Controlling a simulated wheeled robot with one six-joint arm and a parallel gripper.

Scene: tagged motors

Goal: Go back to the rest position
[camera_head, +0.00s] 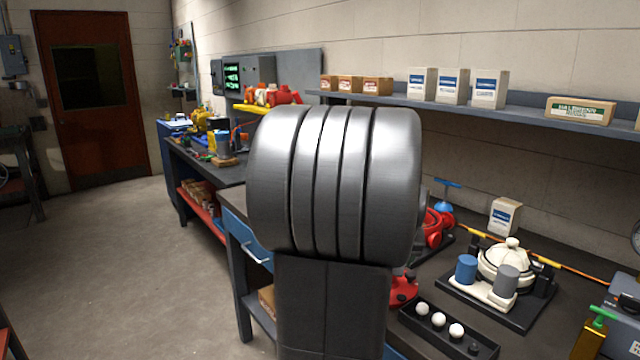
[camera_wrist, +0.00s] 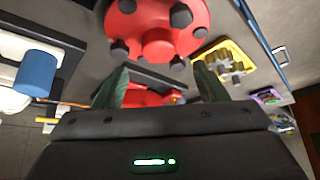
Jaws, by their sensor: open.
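My gripper (camera_wrist: 160,86) shows in the wrist view with its two dark fingers apart and nothing held between them. A red motor part with black knobs (camera_wrist: 157,40) lies beyond the fingers at the top. Another red part (camera_wrist: 145,97) shows behind the gap between the fingers; it looks apart from them. In the head view my own arm fills the middle and hides the gripper. Red parts (camera_head: 433,232) show to the right of my arm on the dark bench (camera_head: 545,330). A white motor (camera_head: 506,262) with a blue cylinder (camera_head: 466,269) and a grey cylinder (camera_head: 507,280) stands on a black base.
A black tray (camera_head: 475,350) with white balls lies near the bench front. A small carton (camera_head: 504,215) stands at the back. A shelf (camera_head: 450,103) with several boxes runs along the wall. Another bench (camera_head: 190,158) stands further back. The floor (camera_head: 120,260) at left is clear.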

